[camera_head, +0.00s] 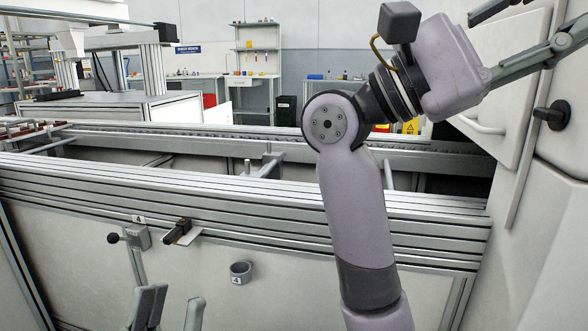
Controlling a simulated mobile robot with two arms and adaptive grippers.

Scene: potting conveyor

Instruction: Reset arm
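My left gripper (172,296) shows at the bottom left edge. Its grey fingers stand apart with nothing between them. They are in front of the conveyor's pale side panel. My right arm is bent, rising from the bottom and turning to the upper right. My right gripper (535,28) is at the top right corner, close to a white cabinet. Its fingers are spread apart, their tips partly cut off by the picture's edges. I see nothing held in the part that shows.
The conveyor's aluminium frame (230,207) crosses the view. A grey knob bracket (137,237), a black clamp-like part (178,231) and a grey cup-shaped holder (240,272) are on its near side. The white cabinet (562,170) with a black knob (553,115) bounds the right side.

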